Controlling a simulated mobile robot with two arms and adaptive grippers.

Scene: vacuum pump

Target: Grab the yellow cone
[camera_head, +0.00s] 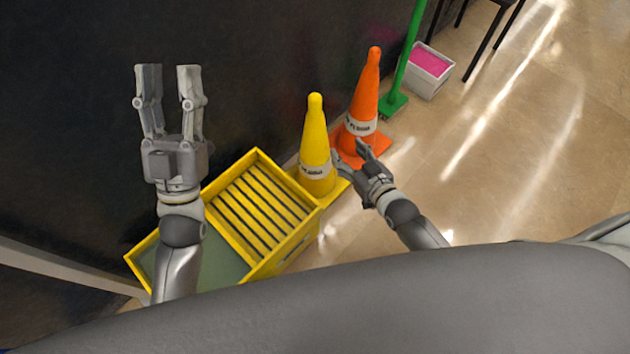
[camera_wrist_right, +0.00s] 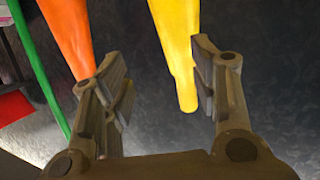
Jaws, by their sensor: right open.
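The yellow cone (camera_head: 315,130) stands upright on the floor beside a dark wall, with a white label band low on its body. My right gripper (camera_head: 350,153) is just right of the cone's lower part in the head view, open and empty. In the right wrist view, the yellow cone (camera_wrist_right: 175,45) shows between the two open fingers (camera_wrist_right: 162,90), beyond them. I cannot tell whether a finger touches it. My left gripper (camera_head: 168,72) is open and empty, raised over the yellow bin against the dark wall.
An orange cone (camera_head: 368,85) stands close behind right; it also shows at left in the right wrist view (camera_wrist_right: 68,35). A yellow slatted bin (camera_head: 215,172) is left of the yellow cone. A green pole (camera_head: 408,50) and a white box (camera_head: 430,85) are further right.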

